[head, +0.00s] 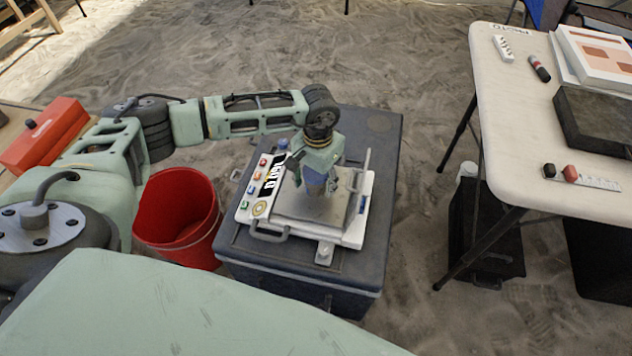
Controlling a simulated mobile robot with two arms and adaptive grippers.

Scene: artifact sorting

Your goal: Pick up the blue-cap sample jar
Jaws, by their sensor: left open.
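A small jar with a blue cap (283,144) stands at the back left edge of the white tray (352,236), on the dark case, just left of my left gripper. My left gripper (317,190) points down over the grey middle of the tray. It is open. Something blue shows at its fingers, but I cannot tell whether it is part of the gripper or an object. My right gripper is out of view. A small pale object (324,253) sits at the tray's front edge.
The dark case (385,150) stands on sandy ground. A red bucket (178,215) is to its left, and a red toolbox (45,135) is farther left. A white folding table (500,120) with several items stands at right, with open sand between.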

